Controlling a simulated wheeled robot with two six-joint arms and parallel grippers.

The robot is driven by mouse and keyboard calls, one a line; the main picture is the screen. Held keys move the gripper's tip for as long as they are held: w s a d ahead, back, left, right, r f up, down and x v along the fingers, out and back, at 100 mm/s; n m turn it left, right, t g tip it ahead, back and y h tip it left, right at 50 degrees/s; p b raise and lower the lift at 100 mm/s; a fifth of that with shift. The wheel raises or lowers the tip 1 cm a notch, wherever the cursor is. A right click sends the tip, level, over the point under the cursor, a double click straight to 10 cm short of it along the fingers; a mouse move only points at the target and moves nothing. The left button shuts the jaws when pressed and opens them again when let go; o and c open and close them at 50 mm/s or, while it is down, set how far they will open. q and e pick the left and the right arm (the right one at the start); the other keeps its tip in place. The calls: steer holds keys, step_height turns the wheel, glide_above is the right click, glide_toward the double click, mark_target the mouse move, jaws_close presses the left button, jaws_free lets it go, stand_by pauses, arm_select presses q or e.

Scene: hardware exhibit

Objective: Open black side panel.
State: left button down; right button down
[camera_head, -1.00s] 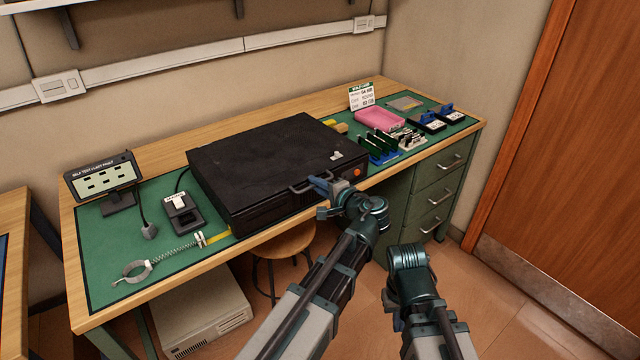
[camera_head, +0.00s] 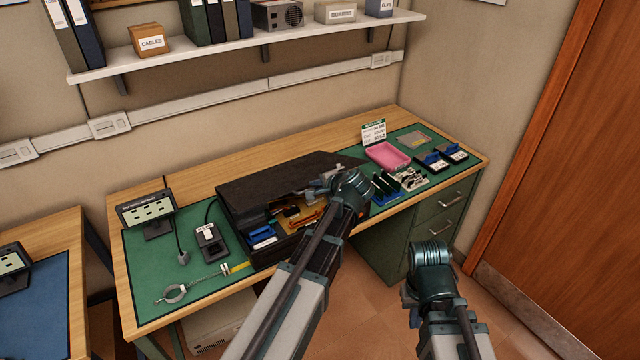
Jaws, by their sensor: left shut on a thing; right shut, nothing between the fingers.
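The black side panel (camera_head: 265,178) is tilted up from the black case lying on the workbench, its near edge raised and its far edge low. Under it, the case's inside shows, with a blue part (camera_head: 262,234) and orange-brown parts (camera_head: 303,218). My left gripper (camera_head: 325,188) is shut on the panel's near edge, around its handle, and my arm hides part of the case's right end. My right gripper (camera_head: 408,296) is shut and empty, low in front of the bench, apart from everything.
A small display (camera_head: 147,209), a black device (camera_head: 210,243) and a coiled wrist strap (camera_head: 176,293) lie left. A shelf (camera_head: 240,51) hangs above. The wooden strip behind the case is clear.

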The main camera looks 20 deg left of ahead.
arm_select(q)
steer(key=shift+g+h, duration=0.3)
steer(key=shift+h, duration=0.2)
steer(key=w+a+r+p, duration=0.1)
steer(key=r+p, duration=0.1)
steer(key=a+r+p, duration=0.1)
steer(key=r+p, duration=0.2)
steer(key=w+a+r+p, duration=0.1)
steer(key=r+p, duration=0.1)
steer(key=shift+w+a+r, duration=0.1)
steer(key=shift+w+r, duration=0.15)
steer(key=shift+w, duration=0.05)
steer(key=w+a+r+p, duration=0.7)
steer(key=w+a+p, duration=0.1)
steer(key=a, duration=0.2)
steer(key=w+a+r+g+h+p, duration=0.1)
steer(key=w+a+r+p, duration=0.7)
steer(key=a, duration=0.3)
steer(key=shift+r+p, duration=0.15)
steer(key=shift+p, duration=0.65)
steer(key=shift+a, duration=0.1)
steer(key=c, duration=0.9)
jaws_free()
steer(key=shift+c, duration=0.2)
